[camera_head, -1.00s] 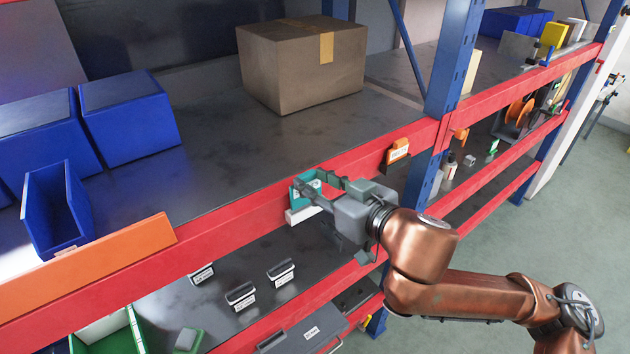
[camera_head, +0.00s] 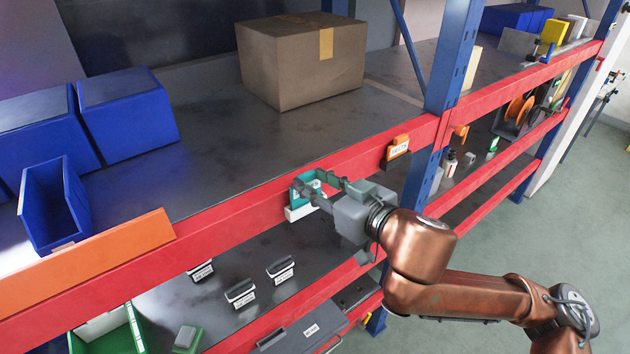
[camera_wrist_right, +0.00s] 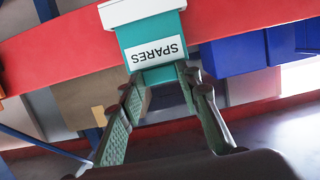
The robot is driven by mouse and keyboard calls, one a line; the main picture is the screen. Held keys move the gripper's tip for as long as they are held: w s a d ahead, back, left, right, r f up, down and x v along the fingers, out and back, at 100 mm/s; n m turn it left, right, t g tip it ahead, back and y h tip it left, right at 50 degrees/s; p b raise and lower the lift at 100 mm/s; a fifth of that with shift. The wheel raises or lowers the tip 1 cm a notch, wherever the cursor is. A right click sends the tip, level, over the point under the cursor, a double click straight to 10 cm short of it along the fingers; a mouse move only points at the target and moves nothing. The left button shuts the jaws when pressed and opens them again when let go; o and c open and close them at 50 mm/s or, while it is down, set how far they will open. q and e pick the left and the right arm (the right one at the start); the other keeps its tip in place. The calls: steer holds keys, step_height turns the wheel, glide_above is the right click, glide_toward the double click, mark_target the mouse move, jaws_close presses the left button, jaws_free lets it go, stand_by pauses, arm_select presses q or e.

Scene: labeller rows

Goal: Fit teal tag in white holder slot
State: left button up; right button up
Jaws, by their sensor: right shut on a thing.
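The teal tag (camera_head: 298,187) is upright at the red front beam, just above the white holder (camera_head: 299,213). In the right wrist view the tag (camera_wrist_right: 136,36) appears upside down with a white "SPARES" label. Its lower edge meets the white holder (camera_wrist_right: 140,10); how deep it sits in the slot I cannot tell. My right gripper (camera_head: 312,183) is shut on the tag's upper part, with its fingers (camera_wrist_right: 163,82) on either side in the wrist view. My left gripper is not in view.
A cardboard box (camera_head: 300,65) and blue bins (camera_head: 125,118) stand on the shelf. Small labelled holders (camera_head: 240,293) stand on the shelf below.

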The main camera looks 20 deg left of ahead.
steer(key=shift+f+b, duration=0.55)
steer(key=shift+f, duration=0.35)
